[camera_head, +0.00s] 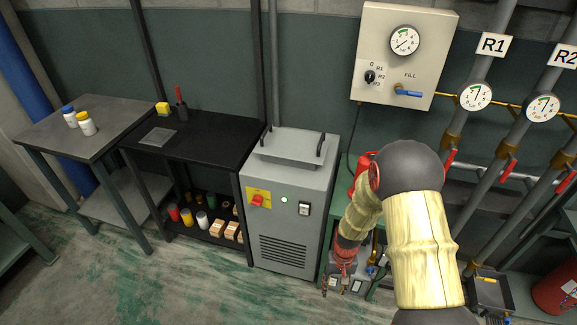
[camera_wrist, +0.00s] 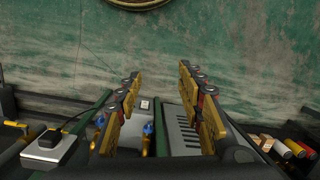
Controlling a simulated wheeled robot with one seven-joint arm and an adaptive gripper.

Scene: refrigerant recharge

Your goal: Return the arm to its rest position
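My arm, in a cream padded sleeve with a dark elbow, is bent at the right of the head view. Its forearm hangs down in front of the wall. My gripper (camera_head: 337,284) is low beside the grey machine, small and partly unclear there. In the wrist view my gripper (camera_wrist: 160,74) shows two yellow and dark fingers well apart, with nothing between them. It looks open and empty. The grey machine's vented front (camera_wrist: 182,135) shows beyond and between the fingers.
The grey machine (camera_head: 285,205) stands left of my forearm. The black bench (camera_head: 215,135) and grey table (camera_head: 75,130) are farther left. The control panel (camera_head: 400,55) and gauged pipes (camera_head: 475,97) are on the wall. Open floor (camera_head: 170,285) lies at front left.

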